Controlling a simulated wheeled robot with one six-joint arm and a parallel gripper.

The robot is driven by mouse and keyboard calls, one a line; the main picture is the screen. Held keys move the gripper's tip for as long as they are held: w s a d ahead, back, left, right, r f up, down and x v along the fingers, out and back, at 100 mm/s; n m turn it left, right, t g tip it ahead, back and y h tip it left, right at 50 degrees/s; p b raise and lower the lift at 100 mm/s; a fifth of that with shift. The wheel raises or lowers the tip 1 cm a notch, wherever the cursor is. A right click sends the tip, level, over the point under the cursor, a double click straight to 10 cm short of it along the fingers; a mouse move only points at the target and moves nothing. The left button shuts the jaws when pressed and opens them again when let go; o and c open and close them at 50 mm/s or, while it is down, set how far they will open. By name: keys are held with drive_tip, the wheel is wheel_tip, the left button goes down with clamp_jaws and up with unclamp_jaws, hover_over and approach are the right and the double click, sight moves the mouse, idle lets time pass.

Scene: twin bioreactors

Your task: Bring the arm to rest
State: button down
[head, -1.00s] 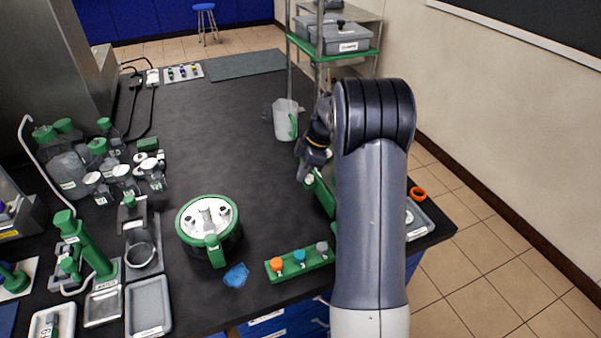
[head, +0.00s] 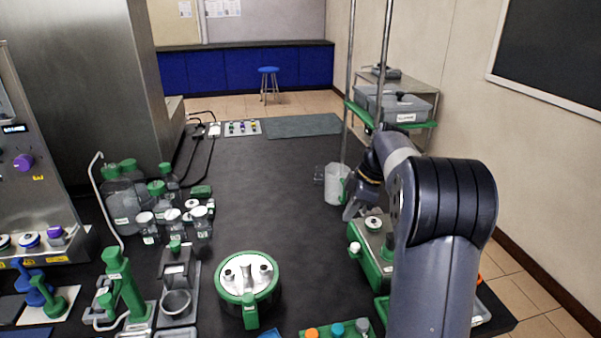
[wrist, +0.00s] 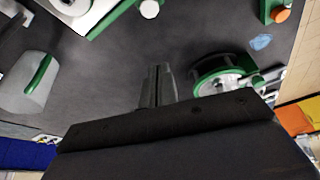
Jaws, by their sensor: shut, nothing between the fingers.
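My arm rises at the right of the head view and bends over the right side of the dark bench (head: 290,190). My gripper (head: 350,210) hangs above the bench near the white jug, beside the green and white device (head: 372,250). In the wrist view my gripper (wrist: 158,72) has its two fingers together, with nothing between them. Below it the wrist view shows bare dark bench. The jug (head: 336,184) with a green handle also shows at the left of the wrist view (wrist: 25,85).
A round green-rimmed vessel (head: 249,282) stands at the front middle. Several bottles (head: 125,200) with green caps crowd the left. A steel rack with a green shelf (head: 390,112) holds grey bins (head: 398,103) at the back right. The middle of the bench is clear.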

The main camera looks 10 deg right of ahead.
drive_tip(key=x, duration=0.9)
drive_tip(key=shift+a+f+p, duration=0.1)
drive_tip(key=shift+f+p, duration=0.1)
drive_tip(key=shift+p, duration=0.15)
drive_tip(key=shift+f, duration=0.25)
drive_tip(key=shift+s+d+p, duration=0.15)
drive_tip(key=shift+s+d, duration=0.1)
drive_tip(key=shift+d, duration=0.55)
drive_tip(key=shift+s+d+p, duration=0.15)
drive_tip(key=shift+s+d, duration=0.05)
drive_tip(key=shift+d, duration=0.65)
